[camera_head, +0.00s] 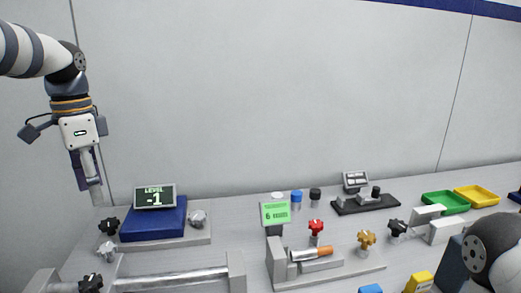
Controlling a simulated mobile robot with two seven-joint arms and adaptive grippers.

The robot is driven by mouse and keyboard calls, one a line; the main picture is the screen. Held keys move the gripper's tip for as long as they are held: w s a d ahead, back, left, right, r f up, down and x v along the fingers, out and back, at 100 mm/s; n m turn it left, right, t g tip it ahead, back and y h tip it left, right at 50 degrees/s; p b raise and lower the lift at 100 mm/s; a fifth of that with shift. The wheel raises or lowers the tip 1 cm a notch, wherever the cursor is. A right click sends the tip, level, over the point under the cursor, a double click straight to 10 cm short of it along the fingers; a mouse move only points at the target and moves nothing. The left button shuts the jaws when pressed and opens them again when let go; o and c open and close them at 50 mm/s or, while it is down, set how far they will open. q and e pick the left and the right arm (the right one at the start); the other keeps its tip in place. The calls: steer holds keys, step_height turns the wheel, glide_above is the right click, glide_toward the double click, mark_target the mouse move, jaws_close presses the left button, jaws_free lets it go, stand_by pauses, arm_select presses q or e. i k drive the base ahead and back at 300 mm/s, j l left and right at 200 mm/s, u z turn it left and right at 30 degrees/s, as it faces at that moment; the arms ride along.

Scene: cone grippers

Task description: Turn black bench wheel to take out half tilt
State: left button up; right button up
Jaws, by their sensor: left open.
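A level display (154,197) reads "LEVEL -1" on a blue block (150,226), which sits on a grey plate at the left of the bench. A black wheel (109,226) is at the left of this block, and a grey wheel (198,218) is at its right. Another grey wheel (107,251) and a second black wheel (90,284) are nearer the front left. My left gripper (88,187) is open and points down, above and slightly left of the black wheel beside the block, apart from it. My right gripper is not in view.
A metal bar (170,280) lies along the front left. A green sign (275,213), red wheel (316,226), yellow wheel (366,238) and another black wheel (397,228) stand farther right. Green (445,202) and yellow (477,195) trays are at the back right.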

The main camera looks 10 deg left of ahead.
mark_target(196, 217)
steer(key=k+l, duration=1)
steer(key=l, duration=0.25)
